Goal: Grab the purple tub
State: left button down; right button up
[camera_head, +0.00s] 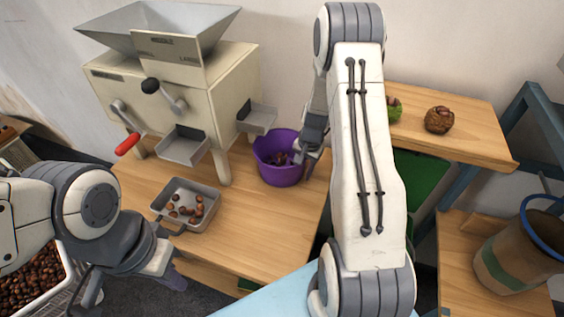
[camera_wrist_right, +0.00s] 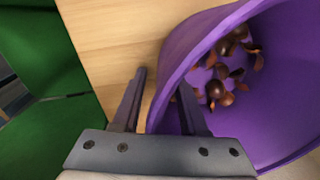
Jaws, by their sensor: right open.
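The purple tub (camera_head: 280,171) stands on the wooden table under the right chute of the chestnut machine, with several chestnuts in it. In the right wrist view the tub (camera_wrist_right: 172,62) fills the right side. My right gripper (camera_head: 309,150) is at the tub's right rim. Its jaws (camera_wrist_right: 160,88) are open, with one finger outside the wall and the other inside, so the wall lies between them. My left gripper (camera_head: 173,279) hangs at the lower left, away from the tub; its fingers are too unclear to judge.
A metal tray (camera_head: 205,224) with chestnuts sits left of the tub. The chestnut machine (camera_head: 190,85) stands behind. A wooden shelf (camera_head: 455,140) with husks, a green crate (camera_head: 425,180) and a blue-rimmed sack (camera_head: 520,250) are to the right. A chestnut crate (camera_head: 75,275) is at left.

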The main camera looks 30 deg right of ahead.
grip_shut()
dwell(1.3)
